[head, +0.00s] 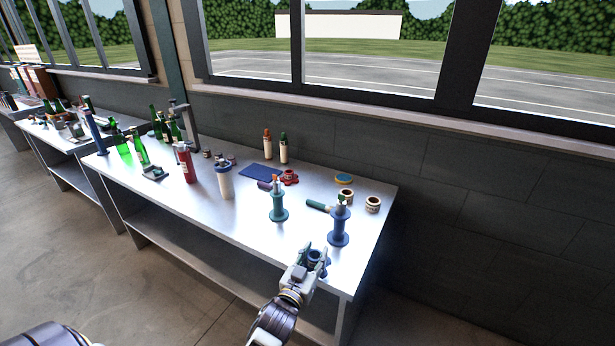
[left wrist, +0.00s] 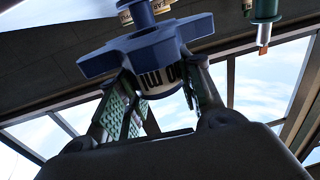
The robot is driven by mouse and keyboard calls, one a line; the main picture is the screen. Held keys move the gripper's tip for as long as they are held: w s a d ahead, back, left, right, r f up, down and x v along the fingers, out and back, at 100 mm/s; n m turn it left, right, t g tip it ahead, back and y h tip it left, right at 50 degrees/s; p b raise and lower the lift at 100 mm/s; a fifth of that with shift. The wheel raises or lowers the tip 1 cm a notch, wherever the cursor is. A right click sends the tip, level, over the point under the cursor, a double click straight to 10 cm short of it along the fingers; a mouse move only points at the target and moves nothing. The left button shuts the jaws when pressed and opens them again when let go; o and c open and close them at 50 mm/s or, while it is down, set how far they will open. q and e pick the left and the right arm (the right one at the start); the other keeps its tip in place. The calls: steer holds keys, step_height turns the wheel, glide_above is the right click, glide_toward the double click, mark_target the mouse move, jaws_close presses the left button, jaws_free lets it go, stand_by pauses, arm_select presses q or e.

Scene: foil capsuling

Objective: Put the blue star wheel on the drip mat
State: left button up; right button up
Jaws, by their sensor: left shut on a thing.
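My left gripper (head: 314,252) is shut on the blue star wheel (head: 319,262), over the near right end of the steel bench. In the left wrist view the star wheel (left wrist: 150,46) shows blue lobes and a pale, labelled hub between the two fingers (left wrist: 160,85). Part of the wheel is hidden by the gripper in the head view. A flat dark blue mat (head: 260,173), which looks like the drip mat, lies further back on the bench, left of a red star wheel (head: 289,177). The mat's visible top is bare. My right gripper is not in view.
A teal stand (head: 278,205) and a blue stand (head: 339,226) rise between my gripper and the mat. Tape rolls (head: 373,204) sit at the right.

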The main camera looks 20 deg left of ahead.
arm_select(q)
steer(key=w+a+r+y, duration=0.1)
steer(key=w+a+r, duration=0.3)
steer(key=r, duration=0.8)
steer(key=w+a+r+n, duration=0.1)
steer(key=w+a+r, duration=0.3)
steer(key=r, duration=0.8)
steer(key=w+a+r+y, duration=0.15)
steer(key=w+r, duration=0.45)
steer(key=r, duration=0.6)
steer(key=n+g+y, duration=0.1)
steer(key=n+y, duration=0.2)
steer(key=y, duration=0.1)
glide_above(276, 179)
step_height(276, 179, down, 11)
steer(key=shift+w+a, duration=0.3)
steer(key=shift+w, duration=0.15)
step_height(276, 179, down, 13)
steer(key=shift+f, duration=0.2)
